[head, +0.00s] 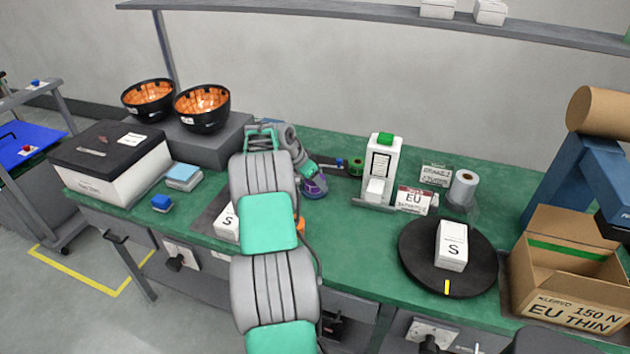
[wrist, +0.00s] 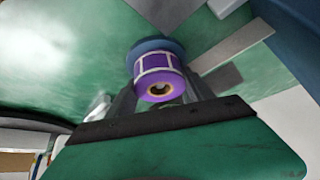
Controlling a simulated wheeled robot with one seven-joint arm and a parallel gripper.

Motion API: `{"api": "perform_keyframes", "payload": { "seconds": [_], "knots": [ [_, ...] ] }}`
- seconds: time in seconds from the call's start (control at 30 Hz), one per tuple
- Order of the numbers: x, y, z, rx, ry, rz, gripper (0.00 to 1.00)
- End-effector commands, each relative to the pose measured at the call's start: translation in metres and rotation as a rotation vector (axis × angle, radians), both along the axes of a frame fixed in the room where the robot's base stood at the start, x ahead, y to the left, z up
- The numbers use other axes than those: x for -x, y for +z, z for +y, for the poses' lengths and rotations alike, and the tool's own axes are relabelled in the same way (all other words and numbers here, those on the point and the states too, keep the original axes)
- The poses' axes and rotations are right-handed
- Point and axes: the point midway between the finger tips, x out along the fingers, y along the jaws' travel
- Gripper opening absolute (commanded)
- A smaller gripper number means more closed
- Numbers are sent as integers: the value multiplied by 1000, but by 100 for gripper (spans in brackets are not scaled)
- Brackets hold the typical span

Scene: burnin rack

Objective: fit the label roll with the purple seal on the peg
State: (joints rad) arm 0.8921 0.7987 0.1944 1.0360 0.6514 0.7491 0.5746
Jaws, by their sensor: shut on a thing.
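The label roll with purple (head: 315,187) is in my gripper (head: 309,176), just right of my arm's forward end in the head view. In the wrist view the purple and white roll (wrist: 157,78) sits between the fingers of my gripper (wrist: 162,92), its hollow core facing the camera. The gripper is shut on it. A blue round part (wrist: 152,46) shows directly behind the roll; I cannot tell whether they touch. I cannot make out the peg clearly in either view. The roll appears above the green bench, tilted in the head view.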

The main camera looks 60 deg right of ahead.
Motion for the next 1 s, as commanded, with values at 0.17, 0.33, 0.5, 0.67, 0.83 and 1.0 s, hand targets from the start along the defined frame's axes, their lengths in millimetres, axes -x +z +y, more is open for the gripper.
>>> {"api": "perform_keyframes", "payload": {
  "seconds": [0.17,0.33,0.5,0.67,0.83,1.0],
  "knots": [
    [0,0,0,0,0,0,73],
    [0,0,0,0,0,0,86],
    [0,0,0,0,0,0,86],
    [-2,7,4,0,0,-1,86],
    [-10,36,19,2,1,-2,86],
    [-15,61,32,1,2,-1,86]
  ]
}}
